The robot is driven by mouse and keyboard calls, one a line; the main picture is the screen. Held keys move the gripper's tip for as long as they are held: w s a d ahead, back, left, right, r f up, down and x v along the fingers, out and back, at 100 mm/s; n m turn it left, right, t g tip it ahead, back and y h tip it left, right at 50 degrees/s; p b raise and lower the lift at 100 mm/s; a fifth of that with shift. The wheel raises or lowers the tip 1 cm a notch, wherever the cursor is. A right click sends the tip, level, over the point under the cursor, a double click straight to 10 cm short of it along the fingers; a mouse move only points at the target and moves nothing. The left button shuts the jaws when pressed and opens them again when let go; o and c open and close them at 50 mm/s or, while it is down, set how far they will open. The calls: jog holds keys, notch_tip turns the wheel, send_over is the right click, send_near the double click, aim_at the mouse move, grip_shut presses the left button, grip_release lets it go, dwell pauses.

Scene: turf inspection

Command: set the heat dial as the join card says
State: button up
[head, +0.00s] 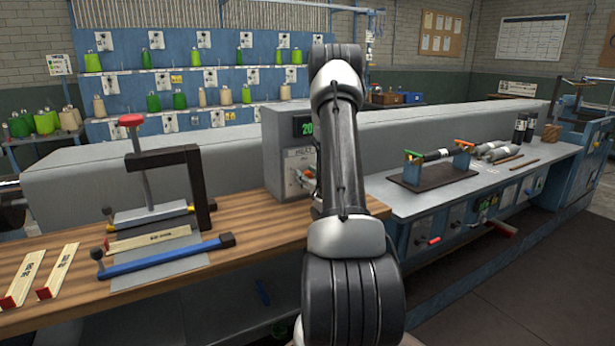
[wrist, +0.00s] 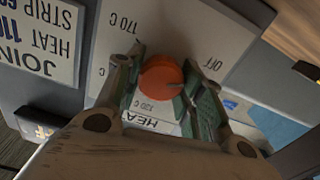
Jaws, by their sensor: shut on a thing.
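The heat dial (wrist: 160,78) is a round orange knob on a pale plate (wrist: 190,30) in the wrist view. OFF, 170 C and a 120 C-like mark show around it; other marks are hidden. A dark line lies on the knob's right side, but its exact setting is unclear. My gripper (wrist: 166,88) is shut on the knob, with green pads on either side. The join card (wrist: 42,38) is upside down and cut off; its heat line seems to start with 11. In the head view my arm partly hides the grey heater box (head: 284,150) and the dial.
A green display (head: 305,126) on the box reads 20, perhaps cut off by my arm. A clamp frame (head: 165,195) and labelled strips (head: 50,275) occupy the wooden bench at left. A roller stand (head: 435,170) stands on the right bench.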

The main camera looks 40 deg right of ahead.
jog(key=m, duration=1)
jog(key=shift+d, duration=0.1)
jog(key=shift+f+m, duration=0.1)
jog(key=shift+m, duration=0.3)
jog(key=o, duration=1)
jog(key=v, duration=1.2)
